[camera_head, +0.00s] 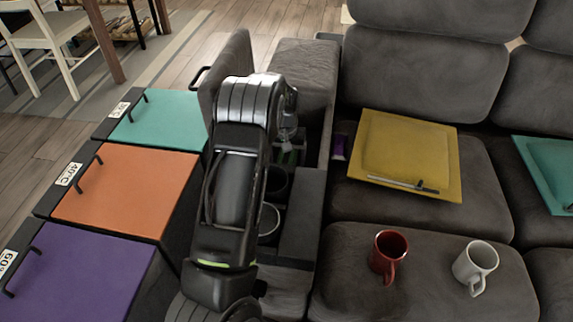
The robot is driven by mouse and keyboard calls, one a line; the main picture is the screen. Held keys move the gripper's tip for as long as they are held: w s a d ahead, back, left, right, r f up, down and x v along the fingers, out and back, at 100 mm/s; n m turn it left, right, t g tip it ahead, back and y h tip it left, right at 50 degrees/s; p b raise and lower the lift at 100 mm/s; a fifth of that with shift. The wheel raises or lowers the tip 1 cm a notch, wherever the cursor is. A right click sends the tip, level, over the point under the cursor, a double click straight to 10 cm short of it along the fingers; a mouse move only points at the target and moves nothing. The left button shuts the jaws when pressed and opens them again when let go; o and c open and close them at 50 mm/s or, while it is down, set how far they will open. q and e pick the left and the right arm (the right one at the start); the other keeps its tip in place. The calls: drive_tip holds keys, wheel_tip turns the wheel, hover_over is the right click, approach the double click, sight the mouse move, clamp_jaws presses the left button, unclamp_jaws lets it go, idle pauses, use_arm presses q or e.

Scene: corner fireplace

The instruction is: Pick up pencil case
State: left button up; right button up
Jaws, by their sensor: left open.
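My left arm comes in from the bottom and reaches over the dark sofa console (302,220). My left gripper (287,146) points down into the open compartment at the far end of the console; its fingers are small and partly hidden by my wrist. A green item (288,157) lies in the compartment just below the fingers. It may be the pencil case, but too little of it shows to tell. I cannot tell whether the fingers touch it. A small purple item (340,146) sits in a slot beside the seat. My right gripper is out of view.
A raised lid (228,72) stands left of the compartment. Teal (160,121), orange (125,190) and purple (75,275) lidded bins line the left. A yellow square tray (405,145), red mug (387,254) and white mug (474,265) sit on the sofa.

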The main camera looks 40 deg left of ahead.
use_arm(q)
wheel_tip(320, 180, down, 2)
drive_tip(key=shift+w+f, duration=0.15)
drive_tip(key=shift+c, duration=0.3)
drive_tip(key=c, duration=1.5)
